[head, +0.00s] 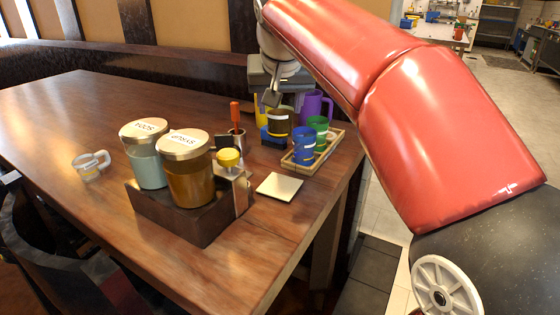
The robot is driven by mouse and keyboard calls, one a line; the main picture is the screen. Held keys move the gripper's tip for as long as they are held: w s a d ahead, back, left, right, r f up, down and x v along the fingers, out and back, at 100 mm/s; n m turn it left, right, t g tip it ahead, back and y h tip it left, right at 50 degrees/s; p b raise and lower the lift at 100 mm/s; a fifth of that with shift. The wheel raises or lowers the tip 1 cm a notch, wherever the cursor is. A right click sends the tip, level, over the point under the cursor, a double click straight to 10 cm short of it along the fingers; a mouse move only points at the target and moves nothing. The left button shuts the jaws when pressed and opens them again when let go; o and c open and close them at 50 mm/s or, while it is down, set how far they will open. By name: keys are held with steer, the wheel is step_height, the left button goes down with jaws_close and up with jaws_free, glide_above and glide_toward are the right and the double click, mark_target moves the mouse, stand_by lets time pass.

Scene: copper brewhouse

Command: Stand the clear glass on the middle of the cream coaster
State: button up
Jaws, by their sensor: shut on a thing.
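The cream coaster (279,186) lies flat and bare on the table, right of the dark caddy. My gripper (271,98) is over the far right part of the table, behind the coaster. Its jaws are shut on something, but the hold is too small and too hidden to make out. A dark-looking tumbler with a pale band (279,122) shows just below the fingers; I cannot tell whether they touch it. I see no other plainly clear glass.
A wooden tray (318,159) with blue and green glasses stands behind the coaster, near the table's right edge. Purple (316,105) and yellow mugs stand behind. The caddy (190,217) holds two tall lidded jars and a yellow-topped container. The table's left part is mostly clear.

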step_height(320, 180, down, 12)
steer(key=shift+f+b, duration=0.1)
steer(key=shift+b, duration=0.8)
steer(key=o, duration=1.6)
steer(key=shift+f, duration=0.15)
steer(key=shift+r, duration=0.25)
steer(key=v, duration=1.2)
steer(key=s+d+f, duration=0.5)
steer(key=s+f, duration=0.4)
steer(key=f, duration=0.1)
steer(key=s+d+f+g, duration=0.1)
steer(key=s+d+f, duration=0.5)
steer(key=s+f, duration=0.4)
steer(key=shift+s+d+f+p, duration=0.2)
steer(key=shift+d+f+p, duration=0.15)
steer(key=shift+f, duration=0.5)
